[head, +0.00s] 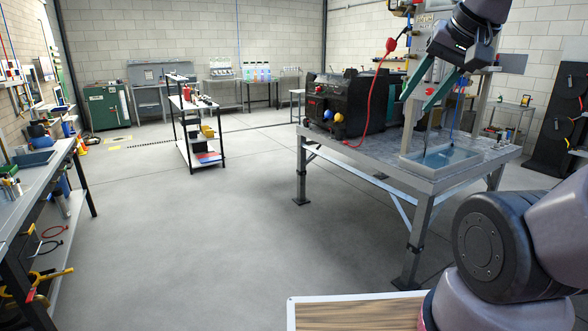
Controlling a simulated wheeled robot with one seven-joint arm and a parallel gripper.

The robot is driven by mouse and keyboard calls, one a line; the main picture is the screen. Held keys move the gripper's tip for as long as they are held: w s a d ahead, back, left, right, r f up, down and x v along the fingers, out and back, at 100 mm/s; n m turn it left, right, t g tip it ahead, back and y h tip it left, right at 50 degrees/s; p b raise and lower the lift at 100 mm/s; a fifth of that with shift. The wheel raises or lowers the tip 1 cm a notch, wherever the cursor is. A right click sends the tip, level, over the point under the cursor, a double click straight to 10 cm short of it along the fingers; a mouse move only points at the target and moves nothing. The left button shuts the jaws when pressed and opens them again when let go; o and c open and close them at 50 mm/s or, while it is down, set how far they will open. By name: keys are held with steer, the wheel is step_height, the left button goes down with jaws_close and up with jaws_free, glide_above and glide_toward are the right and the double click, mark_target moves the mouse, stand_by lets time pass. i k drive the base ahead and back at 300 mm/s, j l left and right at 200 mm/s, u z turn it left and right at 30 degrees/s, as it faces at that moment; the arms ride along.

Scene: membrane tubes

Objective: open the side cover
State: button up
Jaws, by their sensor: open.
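My gripper (415,103) hangs at the upper right, its two green fingers apart and pointing down and left, with nothing visible between them. In the picture it overlaps a grey metal frame that stands on the metal workbench (385,153). A black machine (345,100) sits on the bench, left of the gripper. It has a blue and a yellow round part low on its near side. I cannot tell which panel is the side cover or whether one is open. Distance between gripper and machine is unclear.
A red hose (376,95) runs up beside the machine. A shallow tray of bluish liquid (446,159) lies at the frame's foot. A shelf cart (197,132) stands mid-room, and another bench (40,188) is at left. The grey floor (210,240) between is clear.

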mark_target(315, 105)
steer(key=i, duration=1.95)
steer(key=i+j+z, duration=0.1)
steer(key=i, duration=0.9)
steer(key=i+j, duration=0.1)
steer(key=i, duration=0.85)
steer(key=i+j, duration=0.1)
steer(key=i, duration=0.9)
steer(key=l+z, duration=0.05)
